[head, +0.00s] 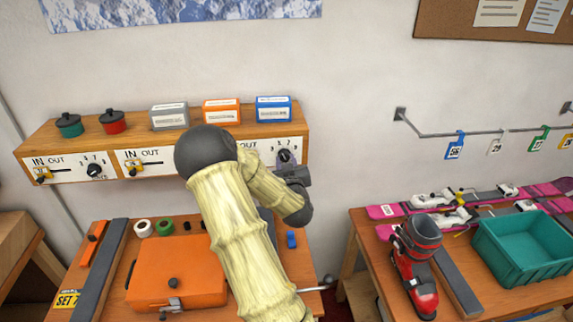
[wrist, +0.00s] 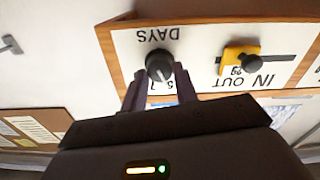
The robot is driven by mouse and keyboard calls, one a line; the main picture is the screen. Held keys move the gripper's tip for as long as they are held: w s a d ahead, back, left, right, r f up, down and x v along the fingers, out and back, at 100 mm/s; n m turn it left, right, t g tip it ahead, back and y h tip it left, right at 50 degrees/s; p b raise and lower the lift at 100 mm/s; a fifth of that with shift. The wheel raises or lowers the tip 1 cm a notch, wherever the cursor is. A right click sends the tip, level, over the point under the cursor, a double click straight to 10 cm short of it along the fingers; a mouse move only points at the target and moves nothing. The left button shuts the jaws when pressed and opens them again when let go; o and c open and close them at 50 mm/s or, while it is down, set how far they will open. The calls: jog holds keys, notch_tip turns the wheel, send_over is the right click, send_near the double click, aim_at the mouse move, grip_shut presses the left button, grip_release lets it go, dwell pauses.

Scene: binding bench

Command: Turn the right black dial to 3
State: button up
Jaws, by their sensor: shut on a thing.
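The right black dial (head: 284,156) is on the white panel at the right end of the wooden shelf box. It also shows in the wrist view (wrist: 159,65), upside down, under the label DAYS, with a light pointer mark on its face. My gripper (head: 291,172) is at the dial, its two dark fingers on either side of it in the wrist view (wrist: 159,76), shut on it. The fingers and gripper body hide part of the numbers around the dial, so I cannot tell exactly which number the mark points to. The left black dial (head: 95,170) is on the left panel.
A yellow slider (wrist: 240,60) marked IN and OUT is beside the dial. Grey, orange and blue boxes (head: 273,109) stand on the shelf above. Below, an orange case (head: 175,272) lies on the bench. A red ski boot (head: 416,265) and green crate (head: 522,247) are at right.

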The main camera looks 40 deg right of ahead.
jog(key=n+b, duration=0.3)
jog(key=b, duration=0.1)
jog(key=shift+f+n+b, duration=0.35)
jog(key=shift+f+n, duration=0.05)
jog(key=shift+r+n+b, duration=0.2)
jog(key=shift+n+b, duration=1.45)
jog(key=shift+n, duration=0.25)
jog(key=o, duration=1)
jog(key=shift+r, duration=0.1)
